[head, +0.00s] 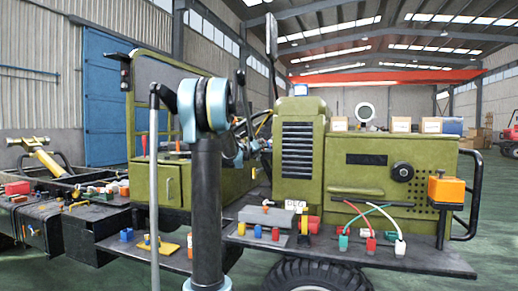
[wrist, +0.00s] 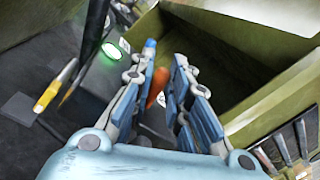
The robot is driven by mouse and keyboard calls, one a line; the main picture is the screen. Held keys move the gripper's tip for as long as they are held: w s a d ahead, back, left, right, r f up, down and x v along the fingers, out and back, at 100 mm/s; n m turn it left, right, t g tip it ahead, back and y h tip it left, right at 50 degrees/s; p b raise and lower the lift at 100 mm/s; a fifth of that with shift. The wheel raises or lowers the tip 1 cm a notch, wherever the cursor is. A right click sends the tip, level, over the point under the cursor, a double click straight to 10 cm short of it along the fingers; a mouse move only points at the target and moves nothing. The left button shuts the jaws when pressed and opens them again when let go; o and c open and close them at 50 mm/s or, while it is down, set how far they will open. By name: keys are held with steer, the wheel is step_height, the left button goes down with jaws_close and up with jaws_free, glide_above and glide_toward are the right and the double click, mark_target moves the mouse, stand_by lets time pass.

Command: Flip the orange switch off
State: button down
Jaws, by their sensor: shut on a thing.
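In the wrist view, the orange switch (wrist: 157,88) is a small upright orange lever, seen between the two blue-padded fingers of my gripper (wrist: 166,66). My gripper is shut on it. The fingers and the angle hide its base and which way it is tilted. In the head view, my gripper (head: 240,152) is small beside the green vehicle body, partly behind my arm, and the switch cannot be made out there.
An open green box (wrist: 215,45) lies beyond the fingers in the wrist view. A glowing green-white light (wrist: 112,51) and a yellow-tipped tool (wrist: 48,95) are to the left. In the head view, a green chassis (head: 300,155) has a cluttered front ledge (head: 335,248).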

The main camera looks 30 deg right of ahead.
steer(key=shift+w+a, duration=0.1)
steer(key=c, duration=1.5)
jaws_free()
steer(key=shift+c, duration=0.2)
steer(key=r+v, duration=0.1)
steer(key=v, duration=0.7)
steer(key=shift+f, duration=0.5)
